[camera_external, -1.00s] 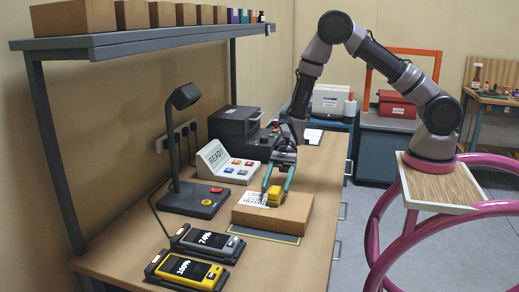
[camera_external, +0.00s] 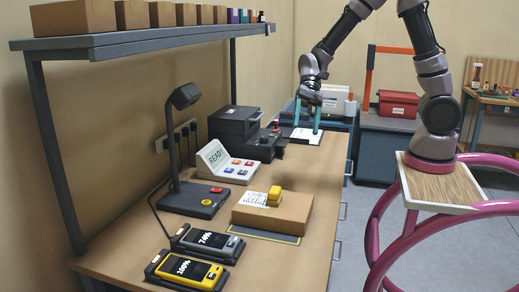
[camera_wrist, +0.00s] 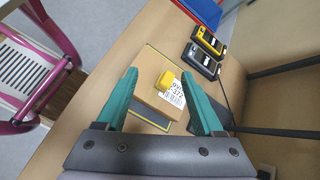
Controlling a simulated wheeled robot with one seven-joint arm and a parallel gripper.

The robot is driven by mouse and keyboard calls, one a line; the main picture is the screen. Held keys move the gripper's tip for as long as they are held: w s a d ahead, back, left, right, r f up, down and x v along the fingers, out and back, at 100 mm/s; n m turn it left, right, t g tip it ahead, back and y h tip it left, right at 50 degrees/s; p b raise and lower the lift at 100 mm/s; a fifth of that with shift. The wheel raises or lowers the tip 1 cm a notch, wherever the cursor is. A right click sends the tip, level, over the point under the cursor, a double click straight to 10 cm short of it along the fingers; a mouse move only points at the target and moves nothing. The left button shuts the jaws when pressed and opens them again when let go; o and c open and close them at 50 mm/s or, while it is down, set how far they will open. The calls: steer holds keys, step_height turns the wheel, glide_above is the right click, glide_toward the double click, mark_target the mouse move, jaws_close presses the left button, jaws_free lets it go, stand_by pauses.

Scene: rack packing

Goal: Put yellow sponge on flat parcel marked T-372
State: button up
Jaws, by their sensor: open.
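The yellow sponge (camera_external: 274,193) rests on top of the flat brown parcel (camera_external: 285,212), beside its white label. In the wrist view the sponge (camera_wrist: 167,80) sits at the label's edge, and the label on the parcel (camera_wrist: 150,97) shows "372"; its first characters are hard to read. The parcel lies on a dark mat with a yellow border on the bench. My gripper (camera_external: 308,115) is open and empty, raised above the far part of the bench, apart from the sponge and parcel.
A desk lamp (camera_external: 207,200), a READY panel (camera_external: 225,166) and a black printer-like machine (camera_external: 234,124) stand along the wall side. Two handheld devices (camera_external: 192,270) lie at the near end. A shelf with small boxes (camera_external: 150,38) overhangs the bench's left side.

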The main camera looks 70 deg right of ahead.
steer(key=s+d+r+n+t+h, duration=0.7)
steer(key=s+d+r, duration=0.6)
steer(key=s+r, duration=0.4)
steer(key=shift+n+t+h, duration=0.3)
steer(key=shift+t+h, duration=0.1)
